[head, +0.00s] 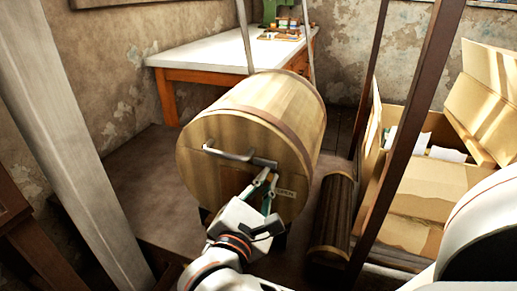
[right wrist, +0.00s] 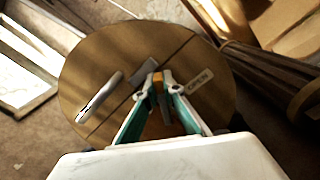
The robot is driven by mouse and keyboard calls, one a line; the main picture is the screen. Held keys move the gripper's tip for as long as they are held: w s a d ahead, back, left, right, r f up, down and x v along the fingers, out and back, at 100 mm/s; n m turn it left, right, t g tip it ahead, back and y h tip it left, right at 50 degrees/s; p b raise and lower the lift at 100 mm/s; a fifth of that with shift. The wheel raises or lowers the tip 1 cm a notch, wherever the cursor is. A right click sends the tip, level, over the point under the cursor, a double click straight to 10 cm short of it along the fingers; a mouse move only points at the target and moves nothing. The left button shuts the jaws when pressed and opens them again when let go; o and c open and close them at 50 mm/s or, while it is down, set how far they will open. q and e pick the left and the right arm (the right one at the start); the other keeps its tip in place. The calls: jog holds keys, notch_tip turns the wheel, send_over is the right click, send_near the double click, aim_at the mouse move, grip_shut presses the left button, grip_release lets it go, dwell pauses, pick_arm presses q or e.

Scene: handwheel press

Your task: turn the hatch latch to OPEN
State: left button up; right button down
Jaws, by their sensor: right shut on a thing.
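The hatch is the round wooden front (head: 215,185) of a barrel lying on its side, and it also fills the middle of the right wrist view (right wrist: 90,65). A grey metal latch bar (head: 228,154) runs across it, nearly level and dipping slightly to the right. A small tag reading OPEN (head: 286,193) sits low on the right of the face and shows in the wrist view (right wrist: 199,83). My right gripper (head: 267,174) is shut on the latch near the bar's right end. Its fingers (right wrist: 158,80) partly hide the gripped part. My left gripper is not in view.
A dark slatted roller (head: 333,213) lies right of the barrel. Open cardboard boxes (head: 425,185) stand farther right, behind a dark post (head: 405,135). A white-topped table (head: 205,53) stands behind. A pale beam (head: 75,140) rises at the left. The floor left of the barrel is clear.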

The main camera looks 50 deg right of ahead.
jog(key=shift+s+f+m+b, duration=0.15)
jog(key=shift+f+m+b, duration=0.3)
jog(key=shift+m, duration=0.45)
jog(key=m, duration=0.2)
jog(key=shift+s+f+m, duration=0.1)
jog(key=shift+s+m, duration=0.05)
jog(key=shift+m, duration=0.15)
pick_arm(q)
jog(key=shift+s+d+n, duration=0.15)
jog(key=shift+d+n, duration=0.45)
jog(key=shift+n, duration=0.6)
pick_arm(e)
jog(key=shift+s+d+f+m, duration=0.1)
jog(key=shift+f+m, duration=0.1)
jog(key=shift+m, duration=0.9)
jog(key=shift+a+f+m, duration=0.1)
jog(key=shift+f+m, duration=0.15)
jog(key=shift+m, duration=0.85)
jog(key=shift+s+d+f+m, duration=0.1)
jog(key=shift+f+m, duration=0.1)
jog(key=shift+m, duration=0.9)
jog(key=c, duration=2.2)
grip_release()
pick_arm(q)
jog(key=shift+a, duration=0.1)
pick_arm(e)
jog(key=shift+o, duration=0.2)
jog(key=shift+w, duration=0.15)
